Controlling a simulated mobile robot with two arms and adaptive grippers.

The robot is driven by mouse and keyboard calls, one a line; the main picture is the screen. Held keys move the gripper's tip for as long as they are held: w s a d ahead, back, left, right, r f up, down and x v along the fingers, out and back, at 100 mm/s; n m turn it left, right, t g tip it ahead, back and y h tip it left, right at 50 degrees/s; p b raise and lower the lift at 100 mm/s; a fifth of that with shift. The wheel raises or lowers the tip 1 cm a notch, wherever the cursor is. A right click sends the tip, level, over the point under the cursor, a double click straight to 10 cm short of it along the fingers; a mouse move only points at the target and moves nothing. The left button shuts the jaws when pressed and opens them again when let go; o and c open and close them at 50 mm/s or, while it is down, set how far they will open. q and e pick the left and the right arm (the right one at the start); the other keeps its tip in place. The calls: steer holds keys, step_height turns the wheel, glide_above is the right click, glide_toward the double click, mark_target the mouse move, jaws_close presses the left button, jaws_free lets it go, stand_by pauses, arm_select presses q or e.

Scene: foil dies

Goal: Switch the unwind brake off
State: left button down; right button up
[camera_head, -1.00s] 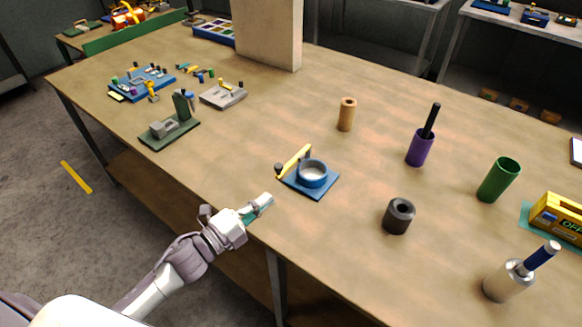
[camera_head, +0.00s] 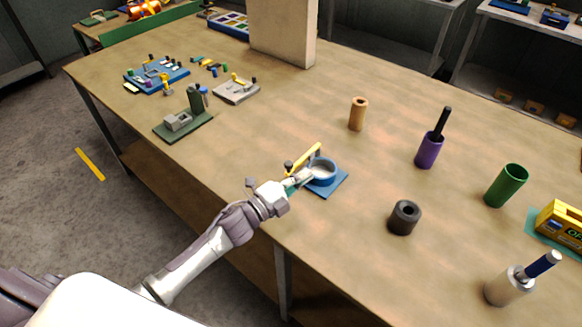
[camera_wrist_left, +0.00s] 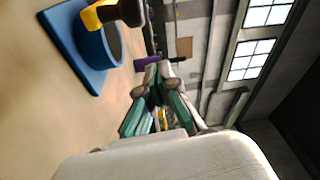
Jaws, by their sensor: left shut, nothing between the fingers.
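A blue square base (camera_head: 333,188) with a blue ring cup (camera_head: 323,172) sits near the table's front edge in the head view. A yellow lever (camera_head: 306,157) with a black knob (camera_head: 289,165) stands at its left side. The wrist view shows the blue base (camera_wrist_left: 68,45), and the yellow lever (camera_wrist_left: 92,17) with its dark knob (camera_wrist_left: 128,12) at the top. My left gripper (camera_head: 305,178) is shut and empty, just in front of the lever and ring; its fingertips (camera_wrist_left: 159,70) also show in the wrist view. I cannot tell whether it touches the lever.
A dark hollow cylinder (camera_head: 404,217), a purple cup (camera_head: 429,150), a green cup (camera_head: 507,186) and a tan cylinder (camera_head: 357,114) stand to the right. A yellow box (camera_head: 560,220) with partly visible lettering is at the right edge. A green fixture (camera_head: 184,124) is at left.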

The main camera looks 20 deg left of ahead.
mark_target(290, 172)
arm_select(q)
steer(key=a, duration=0.2)
steer(key=w+a+p, duration=0.1)
steer(key=shift+w+a+f, duration=0.1)
steer(key=shift+a+f, duration=0.15)
arm_select(e)
steer(key=shift+d+r, duration=0.45)
steer(key=shift+r, duration=0.2)
arm_select(q)
steer(key=shift+a, duration=0.1)
